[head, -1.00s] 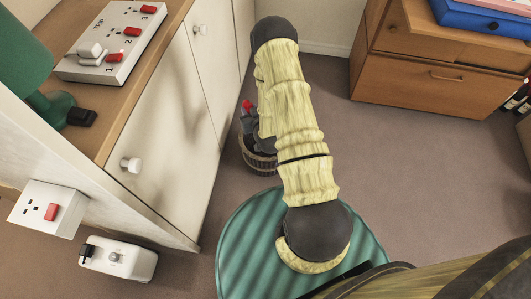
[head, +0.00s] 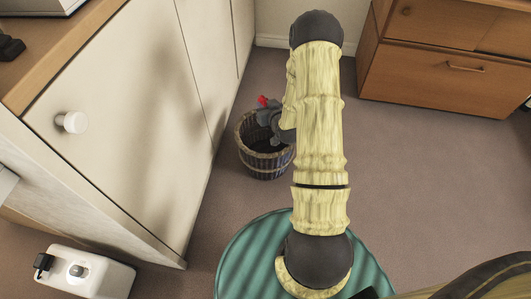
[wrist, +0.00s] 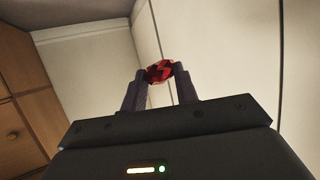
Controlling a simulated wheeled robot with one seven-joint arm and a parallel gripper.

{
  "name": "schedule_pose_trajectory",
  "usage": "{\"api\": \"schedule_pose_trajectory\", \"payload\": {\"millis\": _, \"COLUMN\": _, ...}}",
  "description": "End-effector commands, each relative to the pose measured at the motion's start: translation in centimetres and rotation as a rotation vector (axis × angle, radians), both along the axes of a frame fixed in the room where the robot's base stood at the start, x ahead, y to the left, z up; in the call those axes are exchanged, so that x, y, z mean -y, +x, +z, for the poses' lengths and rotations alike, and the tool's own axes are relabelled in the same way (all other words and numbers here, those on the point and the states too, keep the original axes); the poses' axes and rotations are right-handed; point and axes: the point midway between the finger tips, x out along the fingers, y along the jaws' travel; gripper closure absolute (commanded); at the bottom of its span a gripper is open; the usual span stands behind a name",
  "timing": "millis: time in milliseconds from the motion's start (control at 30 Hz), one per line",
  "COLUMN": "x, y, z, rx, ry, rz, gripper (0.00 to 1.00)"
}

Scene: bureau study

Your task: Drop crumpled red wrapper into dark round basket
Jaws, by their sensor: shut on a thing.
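The crumpled red wrapper (wrist: 159,72) is between the two fingertips of my gripper (wrist: 160,80) in the wrist view. My gripper is shut on it. In the head view the wrapper (head: 263,101) shows as a small red bit at the tip of my gripper (head: 266,107). The dark round basket (head: 262,172) stands on the floor beside the cabinet, slatted with lighter bands. My gripper appears over the basket's rim in the head view; its exact height above it is hard to tell. My arm hides part of the basket's right side.
A cream cabinet (head: 130,110) with a round knob stands close left of the basket. A wooden drawer unit (head: 435,80) is at the back right. A white box (head: 85,275) lies on the floor at the lower left. Carpet right of my arm is clear.

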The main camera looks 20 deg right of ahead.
Motion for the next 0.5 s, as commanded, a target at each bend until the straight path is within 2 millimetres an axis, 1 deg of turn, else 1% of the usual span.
{"api": "schedule_pose_trajectory", "payload": {"millis": 33, "x": 0.5, "y": 0.1, "z": -1.7, "rx": 0.004, "ry": -0.001, "rz": -0.003, "gripper": 0.91}}
{"api": "schedule_pose_trajectory", "payload": {"millis": 200, "x": 2.0, "y": 0.2, "z": -3.7, "rx": 0.003, "ry": 0.0, "rz": -0.005, "gripper": 0.91}}
{"api": "schedule_pose_trajectory", "payload": {"millis": 333, "x": 2.7, "y": 0.3, "z": -4.5, "rx": 0.002, "ry": 0.0, "rz": -0.005, "gripper": 0.91}}
{"api": "schedule_pose_trajectory", "payload": {"millis": 500, "x": 3.0, "y": 0.3, "z": -4.5, "rx": 0.001, "ry": 0.001, "rz": -0.006, "gripper": 0.91}}
